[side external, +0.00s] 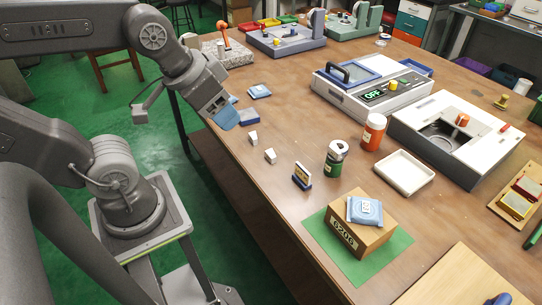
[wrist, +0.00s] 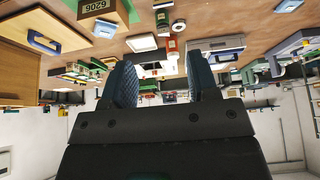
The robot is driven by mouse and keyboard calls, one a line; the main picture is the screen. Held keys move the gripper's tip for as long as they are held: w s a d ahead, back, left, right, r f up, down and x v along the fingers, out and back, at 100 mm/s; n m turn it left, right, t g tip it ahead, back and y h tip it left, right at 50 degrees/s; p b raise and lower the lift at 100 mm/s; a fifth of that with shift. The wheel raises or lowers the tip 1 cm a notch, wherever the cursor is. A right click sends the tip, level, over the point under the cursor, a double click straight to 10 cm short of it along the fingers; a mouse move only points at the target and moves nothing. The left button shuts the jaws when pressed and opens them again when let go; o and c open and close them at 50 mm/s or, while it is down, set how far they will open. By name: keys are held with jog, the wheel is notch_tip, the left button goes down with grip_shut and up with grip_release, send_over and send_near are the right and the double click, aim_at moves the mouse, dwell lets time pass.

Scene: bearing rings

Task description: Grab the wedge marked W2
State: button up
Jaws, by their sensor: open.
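Two small white wedge-like blocks stand on the wooden table in the side view, one farther back (side external: 253,138) and one nearer (side external: 270,156). Both are too small for me to read any marking, so I cannot tell which is W2. My gripper (side external: 225,116) is near the table's left edge, to the upper left of both blocks and apart from them. In the wrist view my gripper (wrist: 161,78) has its two blue fingers wide apart with nothing between them. I cannot make out the wedges clearly in the wrist view.
A dark card holder (side external: 302,177), a green jar (side external: 336,160) and a red jar (side external: 373,132) stand right of the wedges. A box marked 6206 (side external: 345,232) sits on a green mat (side external: 395,246). Blue packets lie near my gripper. Bare table surrounds the wedges.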

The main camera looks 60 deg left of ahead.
jog(key=w+a+f+m+g+y, duration=0.25)
jog(key=w+f+m, duration=0.25)
jog(key=w+m, duration=0.45)
jog(key=m+g+y, duration=0.2)
jog(key=m+g, duration=0.1)
jog(key=m, duration=0.6)
send_near(271, 153)
jog(key=x, duration=0.9)
jog(key=shift+f, duration=0.15)
grip_shut()
